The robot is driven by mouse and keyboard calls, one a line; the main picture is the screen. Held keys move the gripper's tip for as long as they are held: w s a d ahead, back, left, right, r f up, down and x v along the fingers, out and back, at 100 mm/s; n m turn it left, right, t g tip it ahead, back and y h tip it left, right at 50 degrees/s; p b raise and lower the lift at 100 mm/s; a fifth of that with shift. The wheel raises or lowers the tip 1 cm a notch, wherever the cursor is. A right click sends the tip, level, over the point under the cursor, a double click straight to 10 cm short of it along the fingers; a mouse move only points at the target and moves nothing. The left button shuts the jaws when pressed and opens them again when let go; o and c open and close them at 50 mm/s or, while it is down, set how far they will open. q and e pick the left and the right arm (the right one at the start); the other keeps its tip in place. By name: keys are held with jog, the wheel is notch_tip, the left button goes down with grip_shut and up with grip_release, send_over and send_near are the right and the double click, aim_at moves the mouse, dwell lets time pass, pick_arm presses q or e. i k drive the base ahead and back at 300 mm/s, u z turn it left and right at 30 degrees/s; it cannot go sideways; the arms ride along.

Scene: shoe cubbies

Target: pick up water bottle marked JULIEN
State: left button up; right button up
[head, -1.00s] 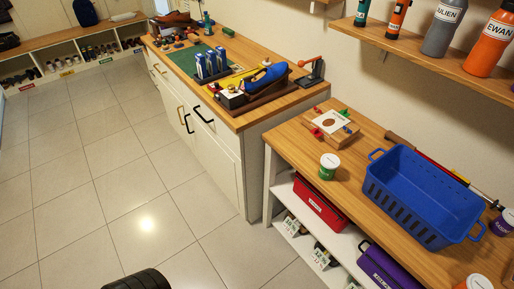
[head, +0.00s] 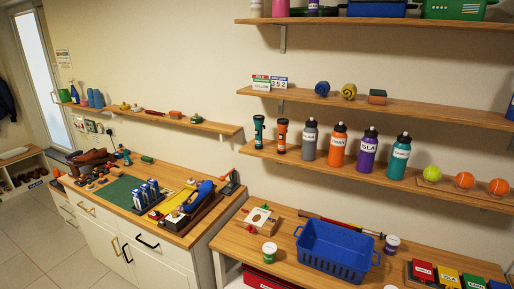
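A grey water bottle (head: 310,140) with a black cap and a white label stands upright on the lower long wall shelf (head: 270,153). Its label is too small to read now; in the earlier head frame it shows "ULIEN" with the start cut off. To its right stand an orange bottle (head: 338,147), a purple bottle (head: 367,152) marked ISLA and a teal bottle (head: 398,160). To its left stand an orange flashlight (head: 281,136) and a teal flashlight (head: 259,131). Neither of my grippers is in view.
Below the shelf, a wooden table holds a blue basket (head: 335,249), a white jar (head: 269,252) and several coloured boxes (head: 423,271). A tool-covered workbench (head: 125,190) stands to the left. Balls (head: 464,181) sit at the shelf's right. Another shelf (head: 400,106) runs above the bottles.

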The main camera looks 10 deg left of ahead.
aim_at(310, 134)
jog(key=u, duration=1.8)
jog(key=i, duration=2.15)
jog(key=z, duration=0.4)
